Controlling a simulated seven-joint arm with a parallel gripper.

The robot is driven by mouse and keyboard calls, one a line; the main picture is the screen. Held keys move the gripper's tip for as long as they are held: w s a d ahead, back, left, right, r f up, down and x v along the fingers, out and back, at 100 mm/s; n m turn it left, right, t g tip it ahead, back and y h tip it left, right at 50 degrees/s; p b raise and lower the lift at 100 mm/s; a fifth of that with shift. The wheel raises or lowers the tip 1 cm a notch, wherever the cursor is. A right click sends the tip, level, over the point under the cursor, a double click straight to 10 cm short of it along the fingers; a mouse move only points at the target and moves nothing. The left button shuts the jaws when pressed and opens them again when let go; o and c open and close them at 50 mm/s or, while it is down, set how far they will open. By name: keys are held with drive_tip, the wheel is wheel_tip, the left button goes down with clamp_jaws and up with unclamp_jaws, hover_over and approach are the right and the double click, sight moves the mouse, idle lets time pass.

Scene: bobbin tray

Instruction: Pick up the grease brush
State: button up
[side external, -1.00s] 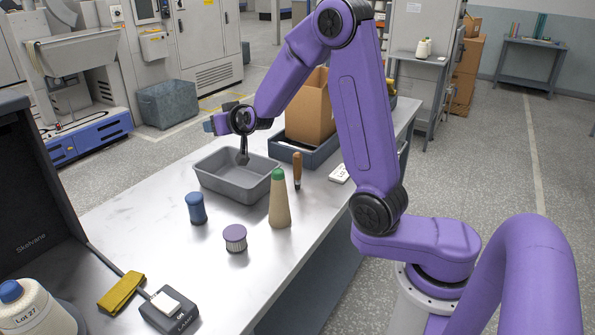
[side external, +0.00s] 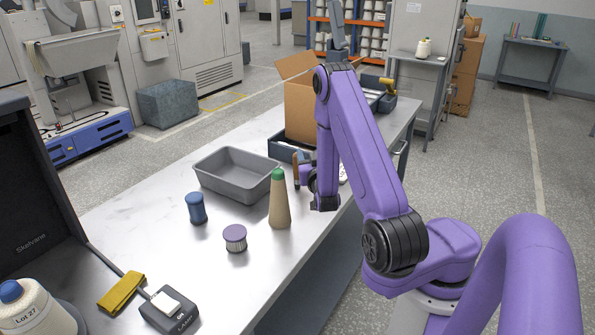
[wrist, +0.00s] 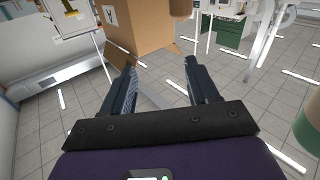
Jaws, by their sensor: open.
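The grease brush appears to be the upright thing with a brown wooden handle (side external: 296,160), behind the green-tipped cone and just right of the grey tray. Only part of it shows, as my gripper (side external: 304,172) is low beside it and overlaps it. In the wrist view my gripper (wrist: 160,78) has its two dark fingers spread apart with nothing clearly held between them. I cannot surely make out the brush in that view. Whether the fingers touch the handle cannot be told.
The green-tipped cone (side external: 280,205) stands close in front of my gripper. The grey tray (side external: 225,183) lies left, the cardboard box (side external: 300,108) behind. A blue bobbin (side external: 196,208) and a purple-topped ribbed piece (side external: 235,238) stand in front. The table's right edge is near.

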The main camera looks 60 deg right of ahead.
sight(297, 172)
drive_tip(key=s+a+f+t+y, duration=0.2)
drive_tip(key=s+a+f, duration=0.2)
drive_tip(key=a+f, duration=0.2)
drive_tip(key=x, duration=1.7)
drive_tip(key=shift+d+n, duration=0.2)
drive_tip(key=shift+n, duration=0.1)
drive_tip(key=c, duration=1)
